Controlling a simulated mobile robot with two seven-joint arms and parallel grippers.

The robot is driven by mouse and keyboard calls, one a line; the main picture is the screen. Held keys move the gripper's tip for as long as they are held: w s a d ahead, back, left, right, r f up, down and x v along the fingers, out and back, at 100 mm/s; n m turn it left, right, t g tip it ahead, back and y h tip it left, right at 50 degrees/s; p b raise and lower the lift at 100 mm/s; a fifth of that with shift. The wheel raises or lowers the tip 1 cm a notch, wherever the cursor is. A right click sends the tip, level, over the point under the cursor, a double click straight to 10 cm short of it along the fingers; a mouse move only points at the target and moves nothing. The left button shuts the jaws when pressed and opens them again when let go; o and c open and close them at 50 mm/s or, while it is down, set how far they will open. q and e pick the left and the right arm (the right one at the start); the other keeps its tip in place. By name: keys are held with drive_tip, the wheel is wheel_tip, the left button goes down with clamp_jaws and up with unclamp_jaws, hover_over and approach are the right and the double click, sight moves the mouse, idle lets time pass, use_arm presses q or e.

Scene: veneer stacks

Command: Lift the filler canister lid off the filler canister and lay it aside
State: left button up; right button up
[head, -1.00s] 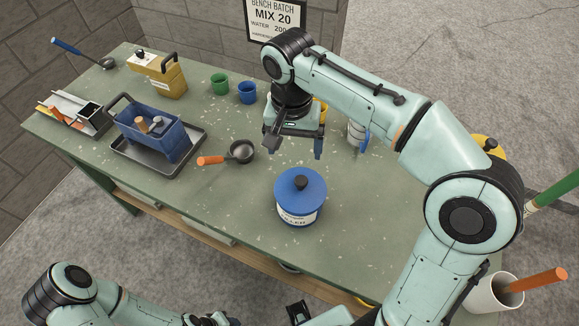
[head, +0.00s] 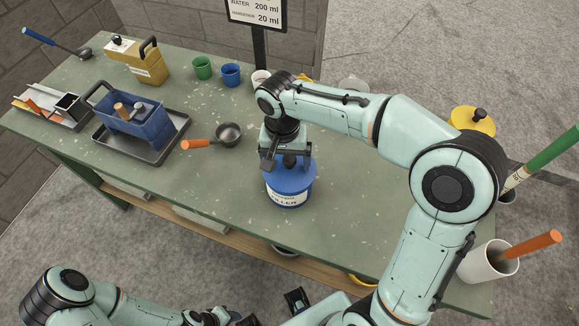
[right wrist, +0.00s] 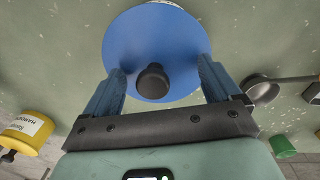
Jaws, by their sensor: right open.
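The filler canister (head: 289,198) is a white-labelled blue tub standing upright on the green bench. Its blue lid (head: 297,181) is on top, with a dark knob in the middle. My right gripper (head: 287,160) is above the lid, pointing down. In the right wrist view, the open fingers of the gripper (right wrist: 160,74) are on either side of the dark knob (right wrist: 152,83), with gaps between, over the blue lid (right wrist: 150,35). Whether the fingertips touch the lid is unclear. My left arm is low in the head view, its gripper (head: 213,317) partly cut off, its jaws unclear.
A small pan (head: 229,134) with an orange handle lies left of the canister. A dark tray (head: 160,155) bears a blue caddy. A yellow container (head: 150,68), green cup (head: 202,67) and blue cup (head: 231,74) stand farther back. Bare bench lies left of the canister.

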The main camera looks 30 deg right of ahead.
drive_tip(key=c, duration=0.9)
